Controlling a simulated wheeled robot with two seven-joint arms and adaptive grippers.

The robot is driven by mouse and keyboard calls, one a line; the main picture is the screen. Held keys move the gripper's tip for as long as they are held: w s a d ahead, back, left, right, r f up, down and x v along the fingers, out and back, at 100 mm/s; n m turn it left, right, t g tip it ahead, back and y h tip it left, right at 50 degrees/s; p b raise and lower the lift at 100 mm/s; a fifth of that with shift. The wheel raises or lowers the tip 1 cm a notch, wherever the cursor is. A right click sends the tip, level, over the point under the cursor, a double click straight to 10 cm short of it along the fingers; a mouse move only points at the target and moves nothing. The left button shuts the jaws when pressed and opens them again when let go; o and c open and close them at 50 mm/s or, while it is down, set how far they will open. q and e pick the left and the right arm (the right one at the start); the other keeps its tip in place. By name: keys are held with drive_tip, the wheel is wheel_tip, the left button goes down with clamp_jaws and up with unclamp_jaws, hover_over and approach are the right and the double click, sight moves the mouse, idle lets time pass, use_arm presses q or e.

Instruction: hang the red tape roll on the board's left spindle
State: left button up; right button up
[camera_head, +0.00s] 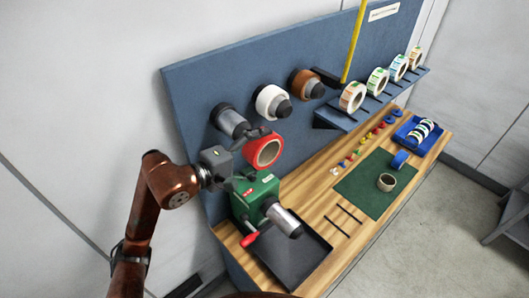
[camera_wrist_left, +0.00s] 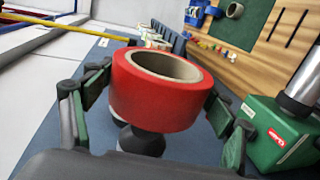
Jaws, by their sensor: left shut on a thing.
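The red tape roll (camera_head: 277,147) is held in front of the blue board (camera_head: 190,90), low and right of the left spindle (camera_head: 232,122) in the head view. That spindle is a bare grey cylinder with a dark end. My left gripper (camera_head: 259,142) is shut on the roll. In the left wrist view the red tape roll (camera_wrist_left: 150,102) sits between the two fingers of the left gripper (camera_wrist_left: 160,105), its open core showing. The roll is off the left spindle; its exact gap to the board cannot be told. My right gripper is not in view.
A white roll (camera_head: 266,98) and a brown roll (camera_head: 301,80) hang on the board's other spindles. A green machine (camera_head: 254,190) with a grey roller (camera_head: 283,217) stands below the held roll. A shelf (camera_head: 335,119) holds several label rolls. The green mat (camera_head: 365,190) is mostly clear.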

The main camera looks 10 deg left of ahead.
sight(222, 126)
use_arm(q)
drive_tip(key=shift+w+a+p, duration=0.1)
drive_tip(key=shift+w+a, duration=0.7)
drive_tip(key=shift+a, duration=0.2)
drive_tip(key=shift+w+a+p, duration=0.15)
drive_tip(key=shift+w+a, duration=0.6)
drive_tip(key=shift+a, duration=0.3)
drive_tip(key=shift+w+a+p, duration=0.1)
drive_tip(key=shift+w+a, duration=0.7)
drive_tip(key=shift+a, duration=0.2)
drive_tip(key=shift+w+a+f+b, duration=0.1)
drive_tip(key=shift+w+a+b, duration=0.8)
drive_tip(key=shift+a+b, duration=0.3)
drive_tip(key=shift+w+a+b, duration=1.25)
drive_tip(key=shift+a+b, duration=0.1)
drive_tip(key=shift+a, duration=0.2)
drive_tip(key=o, duration=1.4)
drive_tip(key=shift+o, duration=0.2)
drive_tip(key=shift+b+v, duration=1.4)
drive_tip(key=shift+v, duration=1.7)
drive_tip(key=shift+s+a, duration=0.3)
drive_tip(key=shift+s, duration=0.05)
